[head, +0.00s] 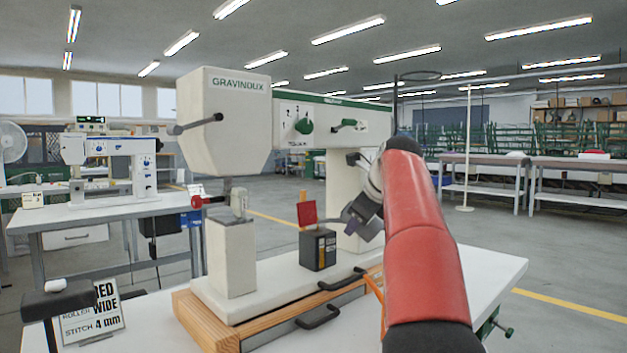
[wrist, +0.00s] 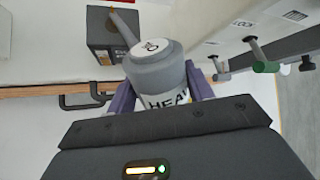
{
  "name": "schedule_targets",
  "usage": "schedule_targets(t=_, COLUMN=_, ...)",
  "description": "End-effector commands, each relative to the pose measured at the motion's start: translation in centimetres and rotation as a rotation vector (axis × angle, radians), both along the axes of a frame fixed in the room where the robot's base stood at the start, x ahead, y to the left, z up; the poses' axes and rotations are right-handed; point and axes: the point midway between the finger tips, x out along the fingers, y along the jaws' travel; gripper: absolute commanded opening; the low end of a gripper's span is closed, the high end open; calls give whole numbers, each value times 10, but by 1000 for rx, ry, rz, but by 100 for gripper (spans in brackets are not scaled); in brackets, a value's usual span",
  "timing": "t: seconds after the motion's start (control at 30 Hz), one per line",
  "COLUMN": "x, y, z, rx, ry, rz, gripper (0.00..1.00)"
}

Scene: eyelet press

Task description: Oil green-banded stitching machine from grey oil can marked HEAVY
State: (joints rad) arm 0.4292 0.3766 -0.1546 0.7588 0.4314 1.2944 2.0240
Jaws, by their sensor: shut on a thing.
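The green-banded stitching machine (head: 229,125), lettered GRAVINOUX, stands large and cream-coloured in the middle of the head view. A dark box (head: 318,250) with a raised red flap (head: 307,212) sits on its base; the box also shows in the wrist view (wrist: 98,40). My gripper (wrist: 161,90) is shut on the grey oil can (wrist: 156,68), whose label reads "HEA" before a finger hides the rest. Its spout points up and left in the wrist view, with its end over or beside the dark box; contact is unclear. In the head view my gripper (head: 357,213) is right of the box.
A wooden-edged board with black handles (head: 318,317) lies under the machine. A sign (head: 92,316) reading RED, WIDE, STITCH 4 mm stands at the front left. Another machine (head: 110,165) with blue markings stands on a table behind. Floor is open at right.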

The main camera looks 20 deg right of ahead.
Motion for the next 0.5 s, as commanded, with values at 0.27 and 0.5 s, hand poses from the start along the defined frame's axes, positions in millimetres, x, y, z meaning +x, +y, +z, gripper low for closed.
schedule_targets(t=0.27, x=-1, y=-1, z=-4, rx=31, ry=-31, rz=-1, gripper=35)
schedule_targets(t=0.5, x=-1, y=-1, z=-4, rx=33, ry=-32, rz=-1, gripper=35)
